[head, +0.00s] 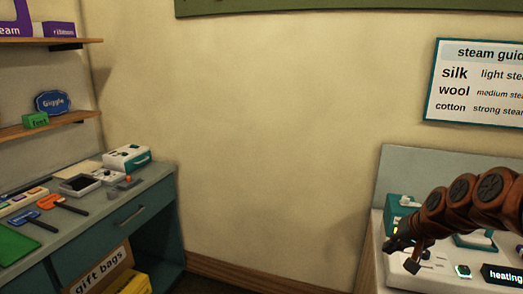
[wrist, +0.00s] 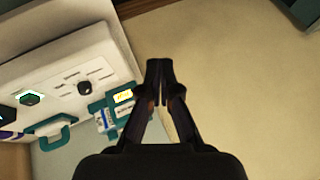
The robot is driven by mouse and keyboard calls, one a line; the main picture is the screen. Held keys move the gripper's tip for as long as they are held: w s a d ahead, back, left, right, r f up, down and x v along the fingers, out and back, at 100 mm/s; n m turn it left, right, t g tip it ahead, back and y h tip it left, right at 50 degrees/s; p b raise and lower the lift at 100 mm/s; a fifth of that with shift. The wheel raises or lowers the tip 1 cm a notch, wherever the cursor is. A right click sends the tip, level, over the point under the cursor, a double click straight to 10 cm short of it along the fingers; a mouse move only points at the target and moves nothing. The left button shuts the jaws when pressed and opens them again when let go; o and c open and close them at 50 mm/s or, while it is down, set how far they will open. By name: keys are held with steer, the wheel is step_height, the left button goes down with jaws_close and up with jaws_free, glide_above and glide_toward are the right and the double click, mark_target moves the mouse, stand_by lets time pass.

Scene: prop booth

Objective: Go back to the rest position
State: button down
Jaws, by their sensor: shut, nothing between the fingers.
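My gripper (head: 396,246) is at the right of the head view, at the end of my reddish-brown arm, in front of the white and teal steam machine (head: 376,262). In the wrist view my gripper (wrist: 159,66) points up the picture with its fingertips together and nothing between them. The machine's white panel (wrist: 55,75) with a dark knob and a lit green button lies to its left there. I cannot tell whether the fingers touch anything.
A teal counter (head: 150,181) with props stands at the left under shelves (head: 60,127). A gift bags box (head: 100,272) sits below it. A steam guide sign (head: 480,82) hangs at the right. The wall between is bare.

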steer(key=s+a+n+g, duration=0.4)
steer(key=s+a, duration=1)
steer(key=s, duration=0.3)
steer(key=s+a+f+n+g+h+p, duration=0.1)
steer(key=s+f+g+h, duration=0.1)
steer(key=s, duration=1.6)
steer(key=shift+s+a+f+g, duration=0.2)
steer(key=shift+f+g, duration=0.5)
steer(key=shift+g, duration=0.3)
steer(key=shift+d, duration=0.1)
